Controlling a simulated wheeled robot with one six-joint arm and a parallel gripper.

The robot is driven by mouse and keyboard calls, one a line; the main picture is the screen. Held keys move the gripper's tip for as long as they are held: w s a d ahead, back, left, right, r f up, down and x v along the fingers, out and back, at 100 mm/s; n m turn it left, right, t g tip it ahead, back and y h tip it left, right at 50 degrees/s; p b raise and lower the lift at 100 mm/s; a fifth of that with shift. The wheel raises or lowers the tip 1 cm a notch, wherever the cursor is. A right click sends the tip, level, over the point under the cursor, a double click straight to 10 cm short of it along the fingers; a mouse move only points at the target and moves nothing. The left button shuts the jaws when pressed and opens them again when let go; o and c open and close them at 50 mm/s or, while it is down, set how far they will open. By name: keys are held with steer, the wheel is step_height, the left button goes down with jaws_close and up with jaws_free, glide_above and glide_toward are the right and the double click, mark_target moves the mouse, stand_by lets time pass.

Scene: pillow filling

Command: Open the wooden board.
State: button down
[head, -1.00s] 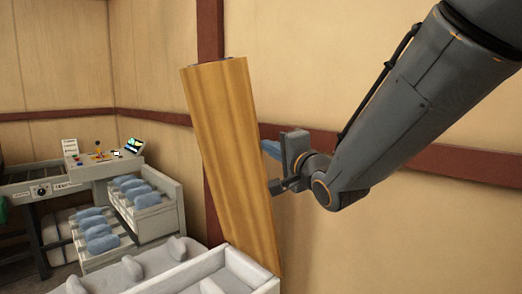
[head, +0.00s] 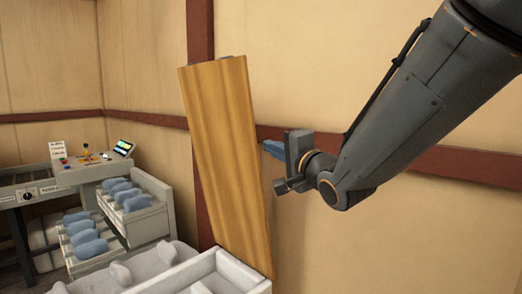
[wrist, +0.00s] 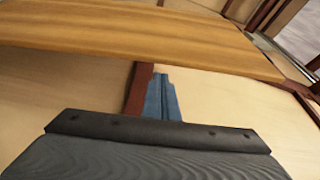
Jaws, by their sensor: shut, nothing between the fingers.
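The wooden board (head: 225,155) stands up on edge, tilted a little to the left, at the back of the white bin (head: 235,270) in the head view. In the wrist view the board (wrist: 150,35) crosses the top of the picture. My gripper (head: 272,150) is just right of the board, with its blue fingers pointing toward it. The fingers also show in the wrist view (wrist: 162,98); they are together and empty. A small gap shows between the fingers and the board in the head view, though depth is hard to judge.
A beige wall with a dark red rail (head: 440,162) lies behind the arm. On the left are white trays with several blue pillows (head: 90,242) and a machine with a control panel (head: 85,165). White bin compartments with grey shapes (head: 125,272) fill the bottom.

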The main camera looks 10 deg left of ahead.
steer(key=s+a+b+v, duration=0.1)
steer(key=b+v, duration=0.1)
steer(key=v, duration=0.5)
steer(key=d+f+n+g+h, duration=0.35)
steer(key=d+f+h, duration=0.55)
steer(key=d+f, duration=0.95)
steer(key=s+d+f+n+g+h, duration=0.1)
steer(key=s+d+f+g, duration=0.2)
steer(key=f, duration=0.4)
steer(key=s+d+f+n+g+h, duration=0.1)
steer(key=s+d+f+n+g, duration=0.1)
steer(key=s+d+f+g, duration=0.2)
steer(key=s+f, duration=0.3)
steer(key=s, duration=0.1)
steer(key=shift+d+h, duration=0.4)
steer(key=c, duration=2.2)
jaws_free()
steer(key=s+d+f+n+g, duration=0.1)
steer(key=s+f+n+g, duration=0.1)
steer(key=s, duration=0.4)
steer(key=shift+f+g, duration=0.15)
steer(key=shift+g, duration=0.3)
steer(key=o, duration=0.4)
steer(key=shift+s+d, duration=0.15)
steer(key=shift+o, duration=0.2)
